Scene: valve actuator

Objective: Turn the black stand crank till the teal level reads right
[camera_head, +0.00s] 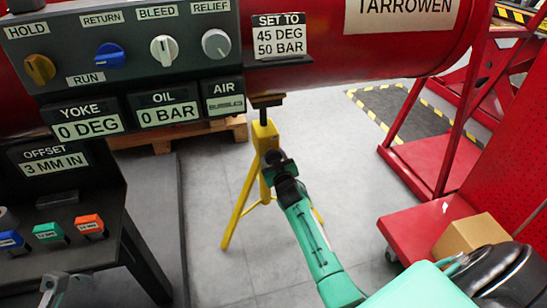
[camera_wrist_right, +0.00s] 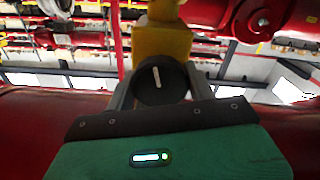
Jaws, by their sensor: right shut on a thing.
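The yellow stand (camera_head: 262,140) stands on the grey floor under the red cylinder. The black stand crank (camera_wrist_right: 158,83) shows in the right wrist view as a round black knob with a pale upright mark. My right gripper (camera_head: 280,168) reaches the stand's upper part and is shut on the crank, with one finger on each side in the wrist view. In the head view the gripper largely hides the crank. I cannot make out a teal level for certain.
A dark panel (camera_head: 140,75) with knobs and readouts fronts the red cylinder. A sign (camera_head: 280,36) reads 45 DEG, 50 BAR. A dark bench (camera_head: 95,215) at left holds blue, teal and orange blocks. A red cart with a cardboard box (camera_head: 470,234) stands at right.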

